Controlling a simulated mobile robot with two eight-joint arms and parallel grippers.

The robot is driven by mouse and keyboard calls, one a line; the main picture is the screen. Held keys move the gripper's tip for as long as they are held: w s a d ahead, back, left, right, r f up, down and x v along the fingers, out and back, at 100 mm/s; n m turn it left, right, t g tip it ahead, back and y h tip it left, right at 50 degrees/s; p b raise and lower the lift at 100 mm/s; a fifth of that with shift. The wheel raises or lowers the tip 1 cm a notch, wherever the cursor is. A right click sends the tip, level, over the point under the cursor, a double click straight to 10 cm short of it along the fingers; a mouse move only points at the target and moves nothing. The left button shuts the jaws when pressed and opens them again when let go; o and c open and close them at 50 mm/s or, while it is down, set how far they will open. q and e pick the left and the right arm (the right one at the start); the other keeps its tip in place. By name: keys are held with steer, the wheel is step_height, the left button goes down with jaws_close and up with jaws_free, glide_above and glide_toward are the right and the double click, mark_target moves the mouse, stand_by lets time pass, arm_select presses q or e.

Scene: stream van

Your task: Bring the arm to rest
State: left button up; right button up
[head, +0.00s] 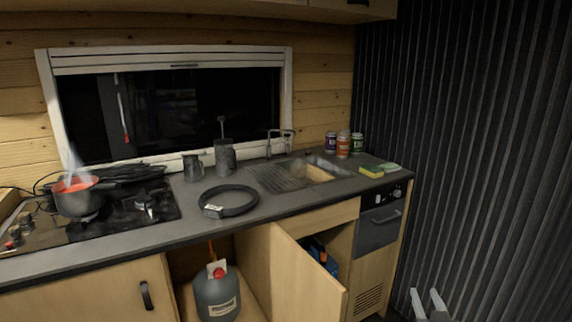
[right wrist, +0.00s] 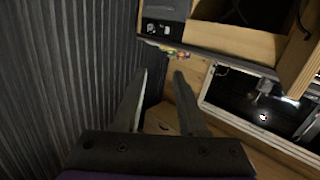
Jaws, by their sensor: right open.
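My right gripper (head: 428,303) shows at the bottom right of the head view, in front of the dark corrugated wall. Its two fingers are apart with nothing between them. In the right wrist view the same gripper (right wrist: 158,98) is open and empty, with the corrugated wall to its left and wooden cabinet parts beyond and to its right. It appears clear of the counter in the head view. My left gripper is not in view.
A cabinet door (head: 290,280) stands open beside a grey canister (head: 217,294). The corrugated wall (head: 460,140) bounds the right side.

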steer(key=s+a+f+g+y, duration=0.1)
steer(key=s+a+f+g, duration=0.4)
steer(key=s, duration=0.4)
steer(key=s+a+f+n+g+y, duration=0.1)
steer(key=s+a+f+g, duration=0.15)
steer(key=s+f, duration=0.6)
steer(key=s+a+f+g+y, duration=0.1)
steer(key=s+a+f+g, duration=0.35)
steer(key=s, duration=0.55)
arm_select(q)
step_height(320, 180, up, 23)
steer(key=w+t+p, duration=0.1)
steer(key=p, duration=1.9)
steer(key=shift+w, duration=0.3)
arm_select(e)
step_height(320, 180, up, 22)
steer(key=a+t, duration=0.1)
steer(key=shift+a+f, duration=0.25)
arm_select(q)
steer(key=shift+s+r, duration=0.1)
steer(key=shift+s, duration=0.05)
arm_select(e)
steer(key=shift+w+a, duration=0.1)
